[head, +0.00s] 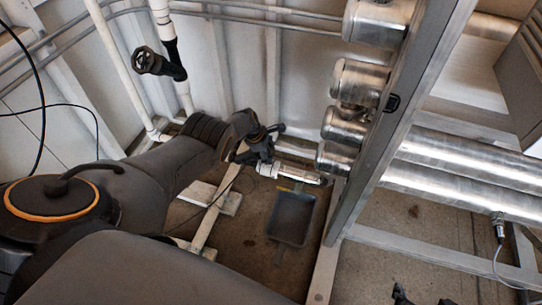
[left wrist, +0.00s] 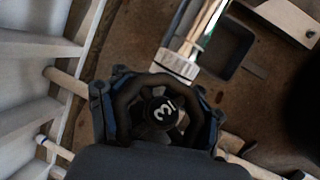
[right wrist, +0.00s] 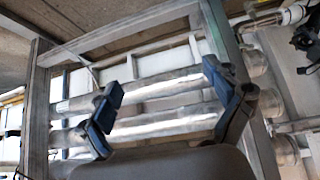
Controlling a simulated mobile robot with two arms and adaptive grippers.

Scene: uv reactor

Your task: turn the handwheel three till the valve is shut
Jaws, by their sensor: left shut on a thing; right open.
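Handwheel three is a dark wheel with a white "3" on its hub (left wrist: 162,112), in the middle of the left wrist view. My left gripper (left wrist: 157,104) is shut on its rim, with one blue-padded finger on each side. In the head view the left gripper (head: 258,142) is at the handwheel, low by the back wall, and mostly hides it. I cannot tell how far the valve is turned.
Another dark handwheel (head: 147,62) sits on a white pipe at the upper left. A grey tray (head: 292,216) lies on the floor below the left gripper. A metal frame post (head: 395,125) and large shiny cylinders (head: 361,82) stand to the right.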

